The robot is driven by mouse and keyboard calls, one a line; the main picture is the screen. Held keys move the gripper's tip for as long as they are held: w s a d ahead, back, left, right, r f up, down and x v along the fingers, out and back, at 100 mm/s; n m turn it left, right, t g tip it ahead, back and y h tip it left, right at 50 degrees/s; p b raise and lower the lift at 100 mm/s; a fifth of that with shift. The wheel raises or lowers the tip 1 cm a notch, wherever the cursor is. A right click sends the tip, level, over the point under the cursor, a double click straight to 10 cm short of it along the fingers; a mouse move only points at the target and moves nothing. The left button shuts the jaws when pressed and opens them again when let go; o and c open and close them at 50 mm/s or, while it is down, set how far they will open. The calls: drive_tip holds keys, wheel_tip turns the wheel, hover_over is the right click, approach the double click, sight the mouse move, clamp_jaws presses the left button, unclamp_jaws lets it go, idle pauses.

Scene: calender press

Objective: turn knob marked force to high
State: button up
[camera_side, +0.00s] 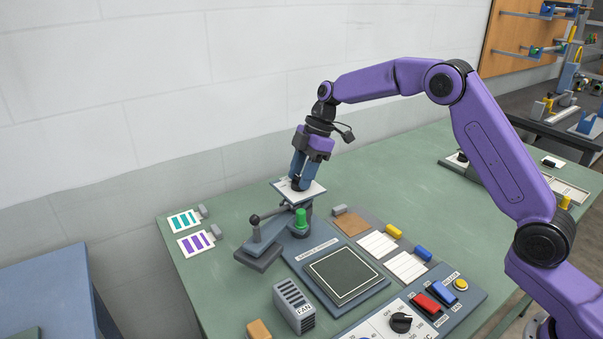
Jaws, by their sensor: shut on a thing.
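My gripper (298,182) points down over a small white plate (315,189) on top of a grey post, left of the middle of the picture. Its fingers are shut on a small dark knob at the plate's centre. The fingers hide most of that knob, and I cannot read any mark or pointer setting on the plate. Another black knob (401,322) stands on the white-faced control panel at the bottom, apart from my gripper.
A lever with a ball end (255,220) and a green knob (300,218) stand close to the post. A dark square press bed (343,275), a fan box (294,305), and red (426,304) and blue (443,292) switches lie nearer.

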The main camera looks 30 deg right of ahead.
drive_tip(key=m+t, duration=0.1)
drive_tip(key=m, duration=0.3)
drive_tip(key=shift+s+m+t, duration=0.2)
drive_tip(key=shift+m+t, duration=0.2)
drive_tip(key=shift+a+m+t+h, duration=0.1)
drive_tip(key=shift+m+t+h, duration=0.25)
drive_tip(key=shift+m, duration=0.75)
drive_tip(key=shift+m+t+h, duration=0.35)
drive_tip(key=shift+m, duration=0.75)
drive_tip(key=o, duration=1.1)
drive_tip(key=shift+r, duration=0.15)
drive_tip(key=v, duration=1.7)
drive_tip(key=shift+s+r, duration=0.1)
drive_tip(key=shift+s, duration=0.1)
